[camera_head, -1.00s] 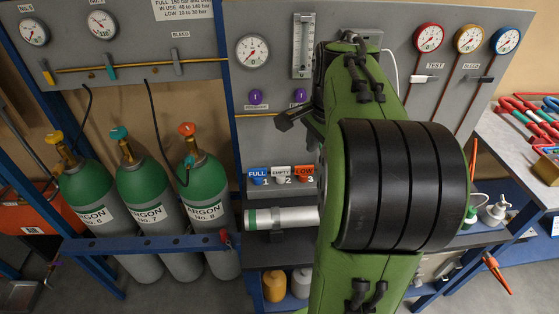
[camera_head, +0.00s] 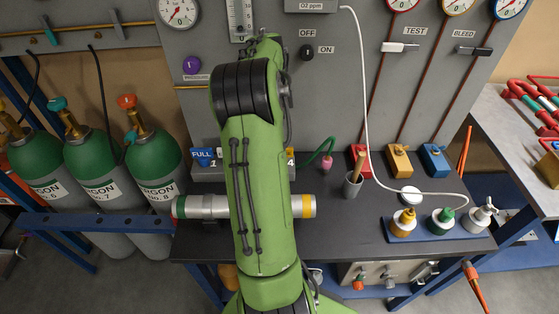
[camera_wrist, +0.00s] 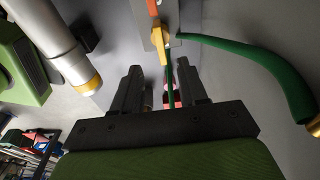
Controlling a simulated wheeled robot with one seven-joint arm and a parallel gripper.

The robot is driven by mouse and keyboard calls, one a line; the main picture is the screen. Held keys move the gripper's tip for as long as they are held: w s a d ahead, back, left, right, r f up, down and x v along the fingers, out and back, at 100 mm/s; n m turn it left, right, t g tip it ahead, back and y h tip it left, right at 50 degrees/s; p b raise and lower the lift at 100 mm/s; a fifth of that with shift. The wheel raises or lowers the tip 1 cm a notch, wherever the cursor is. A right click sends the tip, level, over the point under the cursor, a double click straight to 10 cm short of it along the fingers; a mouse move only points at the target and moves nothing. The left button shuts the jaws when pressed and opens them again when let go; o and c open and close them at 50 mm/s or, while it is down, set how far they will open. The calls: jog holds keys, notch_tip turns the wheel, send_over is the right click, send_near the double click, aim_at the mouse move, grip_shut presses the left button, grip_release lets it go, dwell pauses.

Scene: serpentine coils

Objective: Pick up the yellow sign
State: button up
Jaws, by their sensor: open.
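The yellow sign (camera_head: 290,157), marked 4, peeks out at the right end of the sign rack, just right of my arm in the head view. In the wrist view a yellow piece (camera_wrist: 160,44), seemingly this sign, stands on a grey strip just beyond my fingertips. My gripper (camera_wrist: 160,70) is open, with one dark finger on each side of the line to the yellow piece. I see no contact with it. In the head view my forearm hides the gripper and part of the rack.
A silver cylinder (camera_head: 206,207) with a yellow band lies under my arm. A green hose (camera_wrist: 262,58) curves close to the right finger.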

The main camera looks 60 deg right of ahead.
jog(key=f+b, duration=0.1)
jog(key=f, duration=0.5)
jog(key=s+f+b, duration=0.1)
jog(key=f, duration=0.2)
jog(key=shift+d+f+b, duration=0.3)
jog(key=shift+d+b, duration=0.05)
jog(key=shift+r, duration=0.1)
grip_shut()
